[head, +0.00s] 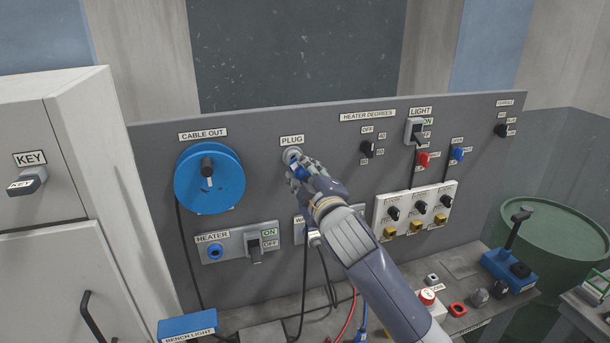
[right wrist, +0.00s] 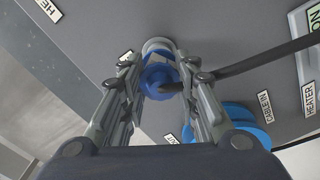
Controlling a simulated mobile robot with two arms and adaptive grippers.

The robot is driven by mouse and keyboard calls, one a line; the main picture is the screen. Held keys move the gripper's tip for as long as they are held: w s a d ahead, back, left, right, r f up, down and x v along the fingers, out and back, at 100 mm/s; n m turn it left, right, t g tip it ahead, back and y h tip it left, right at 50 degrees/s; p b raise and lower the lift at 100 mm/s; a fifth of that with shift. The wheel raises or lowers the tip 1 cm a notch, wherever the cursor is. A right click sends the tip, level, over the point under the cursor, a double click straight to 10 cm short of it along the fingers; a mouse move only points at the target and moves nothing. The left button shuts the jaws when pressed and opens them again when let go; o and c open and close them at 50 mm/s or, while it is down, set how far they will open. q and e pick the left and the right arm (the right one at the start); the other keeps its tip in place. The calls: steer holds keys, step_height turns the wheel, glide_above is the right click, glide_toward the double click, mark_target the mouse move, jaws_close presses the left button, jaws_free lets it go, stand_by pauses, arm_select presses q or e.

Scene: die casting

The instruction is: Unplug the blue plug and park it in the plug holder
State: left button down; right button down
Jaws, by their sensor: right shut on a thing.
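The blue plug (head: 301,173) is at the round pale socket (head: 291,154) under the PLUG label on the grey panel. My right gripper (head: 297,168) is shut on the plug, its fingers hiding part of it. In the right wrist view the plug (right wrist: 158,77) sits between the two fingers (right wrist: 160,82), right against the white socket ring (right wrist: 158,46). I cannot tell how deep it sits. A dark cable (right wrist: 250,65) runs off from the plug to the right. My left gripper is not in view. I cannot make out which part is the plug holder.
A blue cable reel (head: 232,178) is left of the socket. The heater switch (head: 256,246), a second blue socket (head: 215,251) and hanging cables (head: 305,280) are below. Knobs and switches (head: 415,212) fill the panel's right side. A white cabinet (head: 70,130) stands at the left.

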steer(key=shift+p, duration=0.75)
stand_by(1.4)
steer(key=shift+x, duration=1.4)
steer(key=c, duration=1.2)
jaws_free()
steer(key=shift+o, duration=0.2)
steer(key=shift+s+d, duration=0.1)
steer(key=v, duration=1.1)
steer(key=shift+s, duration=0.35)
steer(key=shift+d, duration=0.1)
